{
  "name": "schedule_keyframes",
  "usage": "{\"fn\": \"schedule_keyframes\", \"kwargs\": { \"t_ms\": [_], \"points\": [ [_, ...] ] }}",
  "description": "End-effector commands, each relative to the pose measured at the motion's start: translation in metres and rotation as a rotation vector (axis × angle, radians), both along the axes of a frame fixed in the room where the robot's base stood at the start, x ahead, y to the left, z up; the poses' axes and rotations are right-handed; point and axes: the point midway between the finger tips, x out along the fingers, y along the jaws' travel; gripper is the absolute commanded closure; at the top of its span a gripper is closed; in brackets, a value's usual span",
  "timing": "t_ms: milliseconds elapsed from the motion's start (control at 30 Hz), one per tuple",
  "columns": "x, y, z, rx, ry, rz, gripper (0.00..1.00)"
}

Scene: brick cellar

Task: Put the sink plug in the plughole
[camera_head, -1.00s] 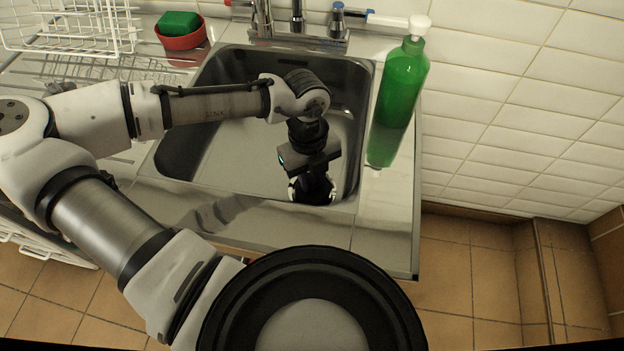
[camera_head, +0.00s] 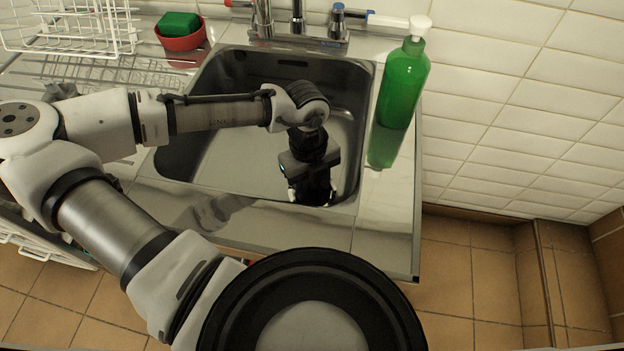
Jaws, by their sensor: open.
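My gripper (camera_head: 316,198) points down inside the steel sink (camera_head: 230,165), low in its front right part, close to the front wall. Its fingertips are small and dark in this view, and I see nothing held between them. The sink plug and the plughole do not show; my arm and gripper cover part of the basin floor.
A green bottle (camera_head: 402,85) with a white cap stands on the right rim, close to my gripper. Taps (camera_head: 298,22) rise at the back. A red bowl (camera_head: 184,40) with a green sponge (camera_head: 178,24) and a white dish rack (camera_head: 75,28) stand at back left.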

Motion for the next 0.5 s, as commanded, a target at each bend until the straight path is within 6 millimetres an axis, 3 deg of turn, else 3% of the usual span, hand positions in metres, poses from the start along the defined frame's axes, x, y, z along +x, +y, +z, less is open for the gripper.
{"fn": "schedule_keyframes", "kwargs": {
  "t_ms": [167,500],
  "points": [
    [0.001,0.000,0.009,0.001,-0.002,0.000,0.56],
    [0.009,0.004,0.079,-0.002,-0.003,0.001,0.56]
  ]
}}
